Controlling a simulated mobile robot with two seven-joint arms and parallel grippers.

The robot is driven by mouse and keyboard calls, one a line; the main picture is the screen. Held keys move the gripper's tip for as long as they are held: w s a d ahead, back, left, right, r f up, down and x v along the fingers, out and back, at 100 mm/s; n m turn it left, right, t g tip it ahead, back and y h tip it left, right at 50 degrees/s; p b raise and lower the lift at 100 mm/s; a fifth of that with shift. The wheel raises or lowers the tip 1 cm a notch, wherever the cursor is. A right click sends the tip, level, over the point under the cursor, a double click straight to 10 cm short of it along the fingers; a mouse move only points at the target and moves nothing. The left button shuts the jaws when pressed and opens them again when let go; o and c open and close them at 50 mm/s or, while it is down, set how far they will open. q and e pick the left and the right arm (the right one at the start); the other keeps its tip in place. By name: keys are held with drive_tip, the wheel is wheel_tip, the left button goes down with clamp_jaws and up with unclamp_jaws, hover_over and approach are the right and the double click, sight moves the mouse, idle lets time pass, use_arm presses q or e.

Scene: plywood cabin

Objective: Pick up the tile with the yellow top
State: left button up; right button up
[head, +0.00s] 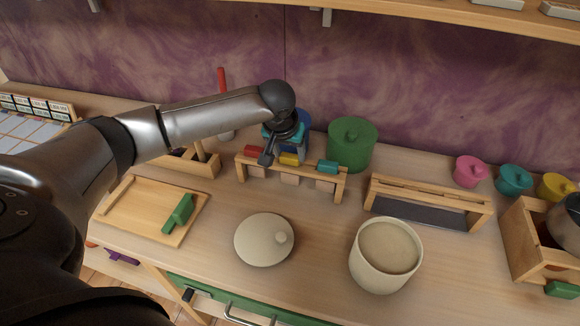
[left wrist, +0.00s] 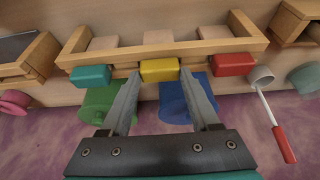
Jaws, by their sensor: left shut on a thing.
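The tile with the yellow top (head: 289,159) is in a wooden rack (head: 342,184), between a tile with a red top (head: 255,151) and a tile with a teal top (head: 327,167). My left gripper (head: 283,153) reaches down over the rack from behind and is shut on the yellow-topped tile. In the left wrist view the yellow top (left wrist: 159,70) lies between the two fingertips, in line with the teal top (left wrist: 90,77) and the red top (left wrist: 234,64). My right gripper is not in view.
A green lidded canister (head: 352,150) and a blue one (head: 303,124) stand close behind the rack. A cream lid (head: 262,240) and an open cream pot (head: 366,272) are in front. A second wooden rack (head: 479,218) is at right, a wooden tray (head: 143,204) at left.

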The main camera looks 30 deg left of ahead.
use_arm(q)
drive_tip(key=c, duration=0.5)
drive_tip(key=shift+o, duration=0.2)
wheel_tip(320, 180, up, 20)
drive_tip(key=p, duration=0.2)
drive_tip(key=shift+p, duration=0.4)
